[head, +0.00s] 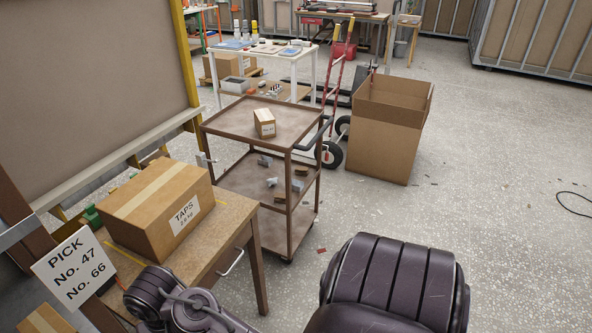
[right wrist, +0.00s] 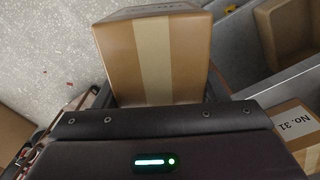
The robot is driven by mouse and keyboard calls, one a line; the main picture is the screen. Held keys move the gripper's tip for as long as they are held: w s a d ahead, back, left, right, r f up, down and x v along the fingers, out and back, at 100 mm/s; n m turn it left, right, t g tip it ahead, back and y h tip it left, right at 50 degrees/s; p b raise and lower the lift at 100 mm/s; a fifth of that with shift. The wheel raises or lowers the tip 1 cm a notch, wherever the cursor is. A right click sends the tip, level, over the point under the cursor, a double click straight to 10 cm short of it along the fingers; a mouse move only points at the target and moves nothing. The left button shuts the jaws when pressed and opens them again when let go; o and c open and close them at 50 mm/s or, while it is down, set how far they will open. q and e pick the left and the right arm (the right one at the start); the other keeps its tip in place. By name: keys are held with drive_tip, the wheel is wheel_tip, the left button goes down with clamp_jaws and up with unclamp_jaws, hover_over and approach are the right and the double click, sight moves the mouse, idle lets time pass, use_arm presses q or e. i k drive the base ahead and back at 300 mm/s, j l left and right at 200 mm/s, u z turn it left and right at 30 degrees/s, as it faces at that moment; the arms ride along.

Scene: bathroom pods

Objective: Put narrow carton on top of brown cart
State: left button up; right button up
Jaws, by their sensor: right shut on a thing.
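The brown cart (head: 262,122) stands at the centre of the head view, with three shelves and a black handle at its right end. In the right wrist view, a brown carton (right wrist: 152,60) with a pale tape strip, seemingly the narrow carton, is in front of my right gripper (right wrist: 158,108). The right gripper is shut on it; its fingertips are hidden. The head view shows my arms at the bottom, but neither gripper nor the held carton.
A carton marked TAPS (head: 160,210) lies on a wooden table (head: 232,222) left of the cart. A tall open box (head: 385,135) and a red hand truck (head: 335,85) stand right of the cart. Floor at right is mostly clear. A No. 31 carton (right wrist: 292,122) shows in the wrist view.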

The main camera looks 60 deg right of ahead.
sight(283, 117)
drive_tip(key=z, duration=2.1)
drive_tip(key=i+l+z, duration=0.3)
drive_tip(key=i+z, duration=0.6)
drive_tip(key=i, duration=2.15)
drive_tip(key=i+u, duration=0.15)
drive_tip(key=i, duration=0.45)
drive_tip(key=i+l+u, duration=0.15)
drive_tip(key=i, duration=0.45)
drive_tip(key=i+l+u, duration=0.15)
drive_tip(key=i, duration=0.45)
drive_tip(key=u, duration=0.45)
drive_tip(key=i+u, duration=0.15)
drive_tip(key=u, duration=0.8)
drive_tip(key=i+l+u, duration=0.1)
drive_tip(key=u, duration=0.35)
